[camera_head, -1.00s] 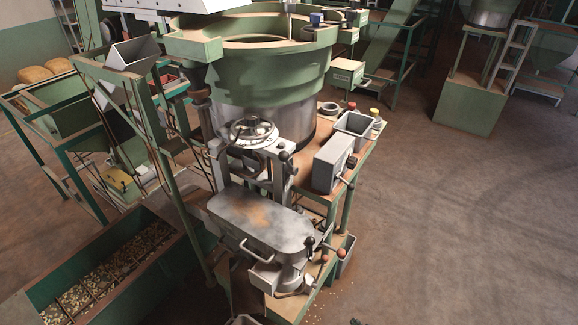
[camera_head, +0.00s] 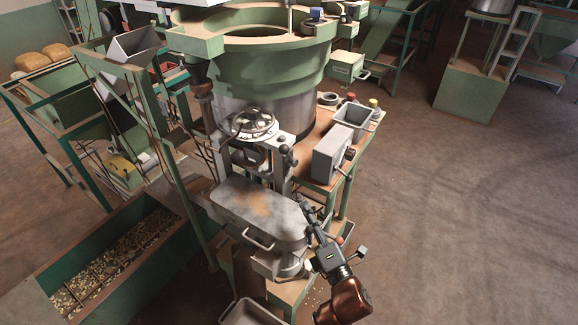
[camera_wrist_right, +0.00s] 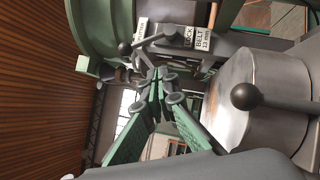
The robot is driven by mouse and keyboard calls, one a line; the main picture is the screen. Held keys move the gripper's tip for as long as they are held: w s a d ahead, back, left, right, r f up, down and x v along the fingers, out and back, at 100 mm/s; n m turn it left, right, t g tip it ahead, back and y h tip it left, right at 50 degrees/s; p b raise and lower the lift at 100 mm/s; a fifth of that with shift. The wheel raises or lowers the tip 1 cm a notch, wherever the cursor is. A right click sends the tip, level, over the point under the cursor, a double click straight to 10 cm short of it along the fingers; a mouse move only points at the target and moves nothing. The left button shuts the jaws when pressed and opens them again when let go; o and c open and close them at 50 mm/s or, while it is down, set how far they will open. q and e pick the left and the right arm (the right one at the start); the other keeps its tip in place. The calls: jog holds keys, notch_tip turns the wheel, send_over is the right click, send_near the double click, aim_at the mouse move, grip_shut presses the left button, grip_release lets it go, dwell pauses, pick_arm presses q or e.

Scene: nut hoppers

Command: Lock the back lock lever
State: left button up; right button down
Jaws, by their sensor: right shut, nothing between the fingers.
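In the right wrist view a lever with a dark ball knob (camera_wrist_right: 125,47) sits beside a plate reading LOCK BELT (camera_wrist_right: 195,39). I cannot tell for sure whether it is the back lock lever. My right gripper (camera_wrist_right: 160,74) is shut and empty, its tips just below that lever; contact is unclear. A second, nearer ball knob (camera_wrist_right: 245,96) stands in front of a round metal body. In the head view my right gripper (camera_head: 308,212) is at the right end of the grey metal cover (camera_head: 258,208), hiding part of the levers there. My left gripper is out of view.
A handwheel (camera_head: 252,122) stands behind the cover, and a grey box (camera_head: 328,158) sits on the side table to the right. A large green hopper bowl (camera_head: 255,72) rises behind. A grey bin (camera_head: 250,313) is in front.

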jog(key=shift+s+a+r+n+y, duration=0.2)
jog(key=shift+a+r+n+y, duration=0.1)
jog(key=shift+a+r+n, duration=0.2)
jog(key=shift+s+a+r+n+y, duration=0.15)
jog(key=shift+a+r+n+y, duration=0.15)
jog(key=shift+a+r+n, duration=0.15)
jog(key=shift+w+f, duration=0.1)
jog(key=p, duration=0.5)
send_near(288, 155)
jog(key=w+a, duration=0.4)
jog(key=w, duration=0.1)
jog(key=shift+w+r, duration=0.35)
jog(key=shift+r, duration=0.05)
